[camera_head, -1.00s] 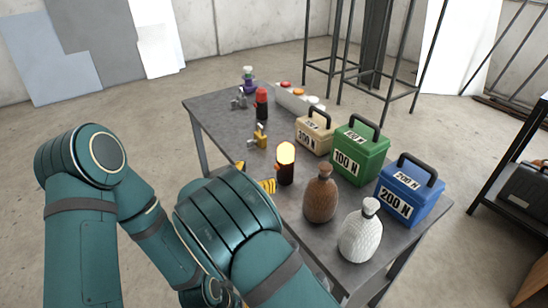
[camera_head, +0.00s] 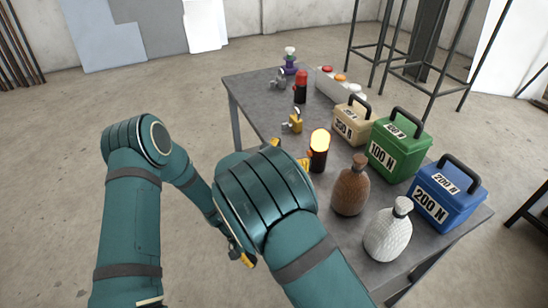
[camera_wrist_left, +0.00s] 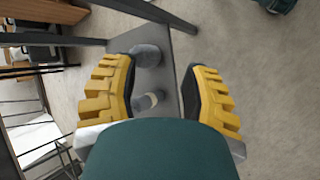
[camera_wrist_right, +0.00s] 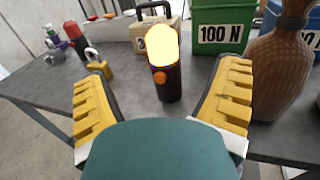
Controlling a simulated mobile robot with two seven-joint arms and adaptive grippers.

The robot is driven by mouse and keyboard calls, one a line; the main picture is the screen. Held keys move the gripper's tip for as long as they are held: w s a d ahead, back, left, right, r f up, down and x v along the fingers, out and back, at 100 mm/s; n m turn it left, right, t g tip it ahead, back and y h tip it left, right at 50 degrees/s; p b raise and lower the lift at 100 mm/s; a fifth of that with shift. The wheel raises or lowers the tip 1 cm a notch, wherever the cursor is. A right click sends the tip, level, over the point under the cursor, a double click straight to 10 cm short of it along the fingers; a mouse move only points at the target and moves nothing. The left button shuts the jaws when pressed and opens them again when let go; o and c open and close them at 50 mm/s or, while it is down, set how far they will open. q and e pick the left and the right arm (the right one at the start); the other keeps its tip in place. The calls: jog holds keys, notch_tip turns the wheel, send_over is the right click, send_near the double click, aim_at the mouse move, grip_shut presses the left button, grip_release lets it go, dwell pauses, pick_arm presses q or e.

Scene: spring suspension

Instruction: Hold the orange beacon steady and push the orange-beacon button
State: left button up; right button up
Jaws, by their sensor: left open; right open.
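The orange beacon (camera_head: 319,160) stands upright on the table with its dome lit bright yellow-orange. In the right wrist view the beacon (camera_wrist_right: 168,85) is ahead between my fingers, apart from both, with a small orange button on its dark body. My right gripper (camera_head: 290,154) is open beside the beacon, partly hidden by my arm. An orange button (camera_head: 340,77) also sits on a pale panel at the table's back edge. My left gripper (camera_head: 243,257) is open, low and away from the beacon; its fingers show in the left wrist view (camera_wrist_left: 160,90).
A padlock (camera_head: 296,121) and a red beacon (camera_head: 301,87) stand left of and behind the beacon. Brown (camera_head: 350,188) and white (camera_head: 388,233) bottles stand to the right. Tan (camera_head: 352,124), green (camera_head: 396,152) and blue (camera_head: 446,196) weight boxes line the far side.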

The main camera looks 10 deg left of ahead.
aim_at(327, 131)
pick_arm(q)
jog(key=w+r+n+t+h, duration=0.3)
jog(key=w+r+t+h, duration=0.4)
jog(key=w+r, duration=1.2)
jog(key=w+h, duration=0.2)
jog(key=w, duration=0.2)
jog(key=shift+a+r+t+h, duration=0.25)
jog(key=shift+r+t+h, duration=0.05)
jog(key=shift+r+t, duration=0.1)
pick_arm(e)
jog(key=x, duration=1.4)
pick_arm(q)
jog(key=shift+o, duration=0.3)
pick_arm(e)
jog(key=c, duration=1.4)
pick_arm(q)
grip_shut()
pick_arm(e)
jog(key=shift+c, duration=0.3)
jog(key=shift+s+f, duration=0.1)
jog(key=shift+f, duration=0.05)
